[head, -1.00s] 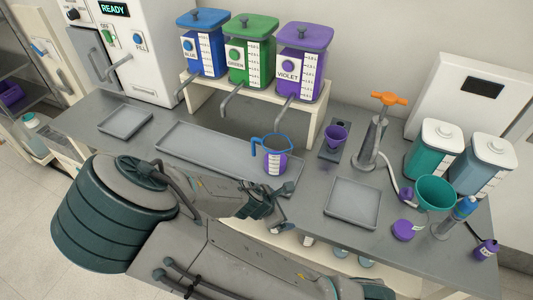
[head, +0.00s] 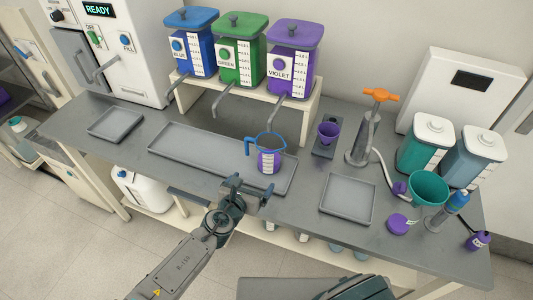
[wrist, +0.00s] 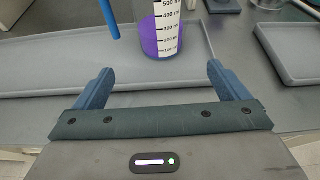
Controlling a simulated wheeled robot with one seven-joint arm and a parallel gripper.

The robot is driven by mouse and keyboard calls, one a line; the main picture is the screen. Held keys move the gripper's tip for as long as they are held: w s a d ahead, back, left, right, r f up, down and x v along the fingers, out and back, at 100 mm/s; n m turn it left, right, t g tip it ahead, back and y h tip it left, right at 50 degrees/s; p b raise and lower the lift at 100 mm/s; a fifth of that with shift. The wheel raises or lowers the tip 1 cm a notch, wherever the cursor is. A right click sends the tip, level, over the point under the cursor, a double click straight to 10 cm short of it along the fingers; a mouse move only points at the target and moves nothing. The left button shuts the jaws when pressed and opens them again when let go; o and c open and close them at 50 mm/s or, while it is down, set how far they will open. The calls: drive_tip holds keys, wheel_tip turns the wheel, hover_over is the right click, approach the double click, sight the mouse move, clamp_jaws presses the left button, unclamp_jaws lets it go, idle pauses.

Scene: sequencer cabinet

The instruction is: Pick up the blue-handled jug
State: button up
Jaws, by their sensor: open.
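The blue-handled jug (head: 268,158) stands upright on the long grey tray (head: 188,140), near its right end. It has a blue rim, a blue handle on its left side, a white scale and violet content at the bottom. My gripper (head: 246,190) is open and empty, just in front of the tray and the jug. In the wrist view, the jug's lower part (wrist: 160,38) shows ahead, between and beyond the two blue-grey fingers (wrist: 160,84). Its handle (wrist: 109,18) hangs to the left. The jug's top is out of that view.
Blue (head: 192,52), green (head: 237,58) and violet (head: 291,66) dispensers stand on a raised shelf behind the jug, with spouts reaching forward. A square tray (head: 348,200), a violet funnel cup (head: 328,133) and an orange-handled pump (head: 364,140) stand to the right.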

sight(264, 168)
drive_tip(key=b+x, duration=0.4)
drive_tip(key=x, duration=0.3)
drive_tip(key=shift+f, duration=0.15)
drive_tip(key=shift+r+b+x, duration=0.15)
drive_tip(key=shift+b+x, duration=0.75)
drive_tip(key=shift+x, duration=0.6)
drive_tip(key=shift+r+b+x, duration=0.15)
drive_tip(key=shift+b+x, duration=0.75)
drive_tip(key=shift+x, duration=0.6)
drive_tip(key=shift+w+d, duration=0.25)
drive_tip(key=shift+w, duration=0.15)
drive_tip(key=shift+r, duration=0.1)
drive_tip(key=c, duration=1.2)
